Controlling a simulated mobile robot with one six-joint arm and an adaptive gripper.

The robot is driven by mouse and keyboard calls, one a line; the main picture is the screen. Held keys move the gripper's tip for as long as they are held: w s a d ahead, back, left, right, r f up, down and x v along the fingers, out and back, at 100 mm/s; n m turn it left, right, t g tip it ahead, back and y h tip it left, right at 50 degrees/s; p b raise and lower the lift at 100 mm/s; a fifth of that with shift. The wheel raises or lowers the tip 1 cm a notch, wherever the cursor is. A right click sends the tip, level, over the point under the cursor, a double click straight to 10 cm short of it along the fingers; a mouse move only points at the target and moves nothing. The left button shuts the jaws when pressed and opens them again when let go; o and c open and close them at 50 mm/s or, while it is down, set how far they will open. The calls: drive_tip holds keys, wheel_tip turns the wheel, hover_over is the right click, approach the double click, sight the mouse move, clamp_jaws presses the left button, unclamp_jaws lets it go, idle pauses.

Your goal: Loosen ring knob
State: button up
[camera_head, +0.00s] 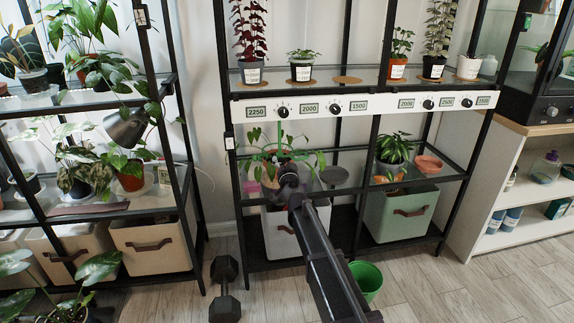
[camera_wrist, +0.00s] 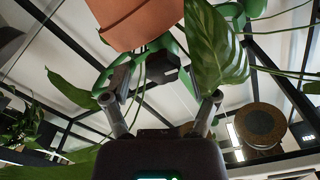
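In the head view, a trailing green plant (camera_head: 283,140) stands in a terracotta pot on the middle shelf, with a thin green stake. The terracotta pot (camera_wrist: 135,18) shows at the top of the wrist view. A green ring (camera_wrist: 168,43) runs beside it, with a black block-like part (camera_wrist: 157,68), possibly the knob or its clamp. My gripper (camera_wrist: 168,88) is open, its fingers apart on either side below that black part. I cannot tell whether either finger touches it. In the head view my gripper (camera_head: 288,183) is in front of the pot and hides part of it.
A large leaf (camera_wrist: 218,45) hangs close to the right finger. A dark round stand (camera_head: 334,175) and a green storage box (camera_head: 400,215) lie to the right. A green bucket (camera_head: 368,278) and a dumbbell (camera_head: 225,285) are on the floor.

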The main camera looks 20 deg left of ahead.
drive_tip(key=shift+s, duration=0.1)
drive_tip(key=v, duration=1.2)
idle(0.6)
drive_tip(key=m, duration=2)
drive_tip(key=s+m, duration=0.1)
drive_tip(key=m, duration=0.9)
drive_tip(key=shift+d+f, duration=0.15)
drive_tip(key=shift+f, duration=0.05)
